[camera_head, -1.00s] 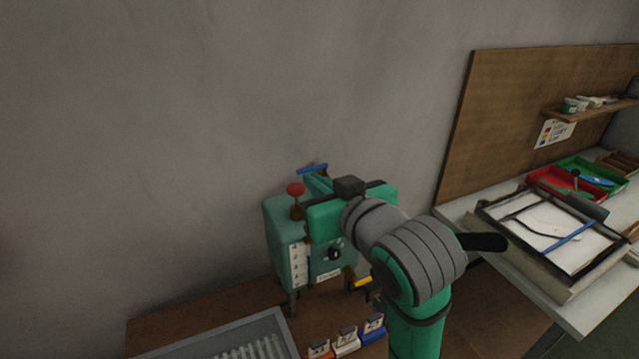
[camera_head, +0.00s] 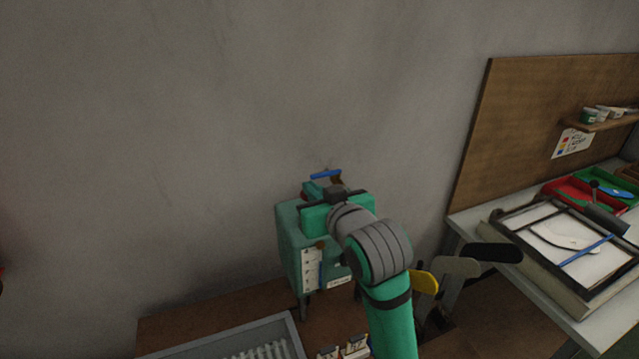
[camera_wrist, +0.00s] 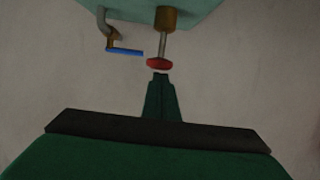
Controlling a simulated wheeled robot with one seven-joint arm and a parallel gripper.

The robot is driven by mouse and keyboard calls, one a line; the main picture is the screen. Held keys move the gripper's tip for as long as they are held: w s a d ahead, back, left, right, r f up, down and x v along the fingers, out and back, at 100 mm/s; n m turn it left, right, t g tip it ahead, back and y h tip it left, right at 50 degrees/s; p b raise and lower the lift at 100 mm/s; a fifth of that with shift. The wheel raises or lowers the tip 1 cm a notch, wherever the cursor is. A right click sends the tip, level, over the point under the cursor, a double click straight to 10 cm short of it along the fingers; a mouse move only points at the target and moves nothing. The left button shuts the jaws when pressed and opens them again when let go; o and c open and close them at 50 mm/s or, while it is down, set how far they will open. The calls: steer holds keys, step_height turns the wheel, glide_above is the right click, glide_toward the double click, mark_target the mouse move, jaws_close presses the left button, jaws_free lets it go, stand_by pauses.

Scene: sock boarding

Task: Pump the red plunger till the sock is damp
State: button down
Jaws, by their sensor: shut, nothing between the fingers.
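The red plunger (camera_wrist: 159,64) shows in the wrist view as a red knob on a thin metal rod, coming from a brass collar on the green machine (camera_head: 291,240). My gripper (camera_wrist: 160,76) is shut and empty, with its fingertips close to the knob. I cannot tell whether they touch it. In the head view my gripper and arm cover the front and top of the machine and mostly hide the plunger. A blue-handled lever (camera_head: 325,174) stands at the machine's top and also shows in the wrist view (camera_wrist: 126,51). I cannot make out a sock.
A grey tray (camera_head: 290,330) and small labelled boxes (camera_head: 355,346) sit on the brown bench. Yellow (camera_head: 426,282), grey (camera_head: 456,267) and black (camera_head: 494,253) paddle shapes stand right of my arm. A table (camera_head: 463,224) with a framed screen is farther right.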

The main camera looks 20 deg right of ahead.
steer(key=shift+d, duration=0.15)
step_height(320, 180, down, 3)
steer(key=shift+d+f, duration=0.1)
steer(key=shift+f, duration=0.1)
steer(key=shift+w+f, duration=0.1)
steer(key=shift+f, duration=0.1)
steer(key=shift+d+f, duration=0.1)
steer(key=shift+r, duration=0.45)
steer(key=s+r, duration=0.6)
steer(key=s, duration=0.4)
steer(key=shift+d, duration=0.15)
steer(key=shift+d, duration=0.1)
stand_by(0.5)
